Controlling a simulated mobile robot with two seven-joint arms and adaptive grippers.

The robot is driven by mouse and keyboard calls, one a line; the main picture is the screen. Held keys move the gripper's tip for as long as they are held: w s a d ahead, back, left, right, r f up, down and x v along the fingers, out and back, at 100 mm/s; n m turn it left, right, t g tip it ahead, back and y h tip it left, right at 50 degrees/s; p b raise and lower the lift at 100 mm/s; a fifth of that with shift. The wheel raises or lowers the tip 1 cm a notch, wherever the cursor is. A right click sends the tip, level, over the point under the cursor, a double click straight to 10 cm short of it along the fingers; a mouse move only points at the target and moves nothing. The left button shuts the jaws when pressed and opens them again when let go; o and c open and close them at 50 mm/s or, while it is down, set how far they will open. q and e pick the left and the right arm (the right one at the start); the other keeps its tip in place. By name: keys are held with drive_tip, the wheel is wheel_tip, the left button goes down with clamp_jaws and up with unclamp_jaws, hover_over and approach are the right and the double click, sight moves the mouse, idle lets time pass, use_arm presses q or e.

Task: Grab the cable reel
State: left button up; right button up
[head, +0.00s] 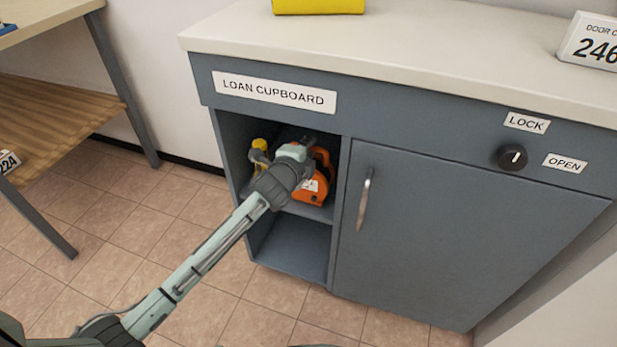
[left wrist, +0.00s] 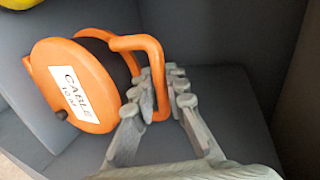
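The cable reel (left wrist: 75,85) is orange with a dark drum and a white "CABLE" label. It sits on the upper shelf of the open cupboard bay, and in the head view the reel (head: 316,190) is partly hidden by my left gripper (head: 290,155). In the left wrist view my left gripper (left wrist: 162,85) has its fingers parted around the upright part of the reel's orange handle (left wrist: 150,46). A narrow gap seems to show beside the right finger; firm contact cannot be seen. My right gripper is not in view.
The bay belongs to the grey loan cupboard (head: 430,215); its door is shut on the right. A yellow object (head: 259,152) stands left of the reel. The bay's walls are close around my gripper. A wooden-shelved table (head: 60,95) stands at left.

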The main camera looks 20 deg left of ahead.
use_arm(q)
clamp_jaws()
